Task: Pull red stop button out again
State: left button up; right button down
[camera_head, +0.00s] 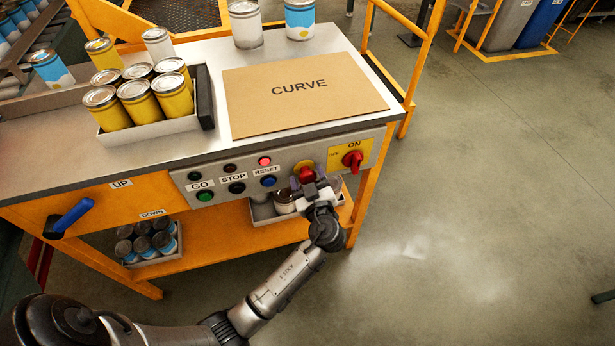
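The red stop button (306,174) sits on a yellow backing on the grey control panel (222,169) at the front of the table. My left gripper (308,187) is right at the button, reaching up from below. Its fingers and body cover the lower part of the button. I cannot tell whether the fingers touch or grip it, or how far the button stands out. My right gripper is not in view.
A red rotary switch (353,160) marked ON and OFF is close to the right of the button. Blue RESET (269,181), black STOP (237,188) and green GO (205,196) buttons lie to the left. A blue lever (72,215) is further left. Open floor lies to the right.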

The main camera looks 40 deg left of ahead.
pick_arm(q)
jog(key=shift+o, duration=0.5)
jog(key=shift+a, duration=0.1)
jog(key=p+v, duration=0.1)
jog(key=v, duration=1.2)
jog(key=shift+d, duration=0.4)
jog(key=shift+s, duration=0.1)
